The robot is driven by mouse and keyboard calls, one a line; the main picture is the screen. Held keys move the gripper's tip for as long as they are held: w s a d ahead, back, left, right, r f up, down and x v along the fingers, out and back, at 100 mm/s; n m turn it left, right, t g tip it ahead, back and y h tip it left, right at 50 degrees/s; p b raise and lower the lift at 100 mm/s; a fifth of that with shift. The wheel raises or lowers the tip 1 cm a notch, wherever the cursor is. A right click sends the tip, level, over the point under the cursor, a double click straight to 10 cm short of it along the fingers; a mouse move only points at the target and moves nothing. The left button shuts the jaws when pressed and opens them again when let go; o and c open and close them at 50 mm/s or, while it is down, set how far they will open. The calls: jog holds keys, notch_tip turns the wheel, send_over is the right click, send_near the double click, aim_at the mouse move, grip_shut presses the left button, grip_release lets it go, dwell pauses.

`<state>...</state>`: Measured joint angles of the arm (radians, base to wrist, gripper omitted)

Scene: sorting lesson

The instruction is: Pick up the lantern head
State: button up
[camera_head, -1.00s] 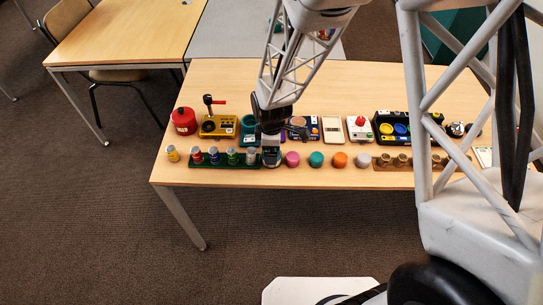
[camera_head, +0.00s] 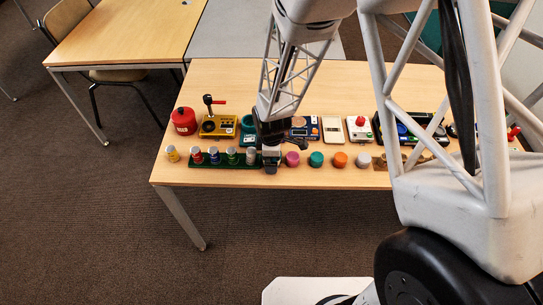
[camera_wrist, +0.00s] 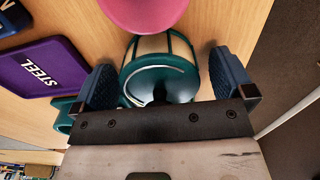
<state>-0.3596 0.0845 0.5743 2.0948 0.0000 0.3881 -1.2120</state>
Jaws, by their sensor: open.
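The lantern head (camera_wrist: 160,76), with a teal cap, a pale band and teal cage bars, lies between the two blue fingers of my gripper (camera_wrist: 165,82) in the wrist view. The fingers stand apart on either side of it, with a visible gap at the right finger; whether the left finger touches it is unclear. In the head view my gripper (camera_head: 271,168) is at the table's front edge, just right of the green rack (camera_head: 224,163), and it hides the lantern head there.
A pink knob (camera_wrist: 144,12) stands very close to the lantern head, and a purple tray marked STEEL (camera_wrist: 42,68) lies to the left. In the head view teal (camera_head: 316,159), orange (camera_head: 340,160) and grey pieces (camera_head: 364,159) line the front of the table (camera_head: 330,90).

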jog(key=c, duration=1)
jog(key=shift+r, duration=0.15)
jog(key=shift+r, duration=1.7)
jog(key=s+d, duration=0.2)
jog(key=s, duration=0.5)
jog(key=s+d+r, duration=0.1)
jog(key=s+d, duration=0.2)
jog(key=s, duration=0.5)
jog(key=shift+d+r, duration=0.2)
jog(key=w+a+r+n, duration=0.2)
jog(key=w+a+n, duration=0.1)
jog(key=w, duration=0.6)
jog(key=w+a+r+n, duration=0.2)
jog(key=w+a, duration=0.4)
jog(key=w, duration=0.4)
jog(key=w+a+r+n, duration=0.2)
jog(key=w+a+n, duration=0.2)
jog(key=w, duration=0.6)
jog(key=shift+w+a+r, duration=0.25)
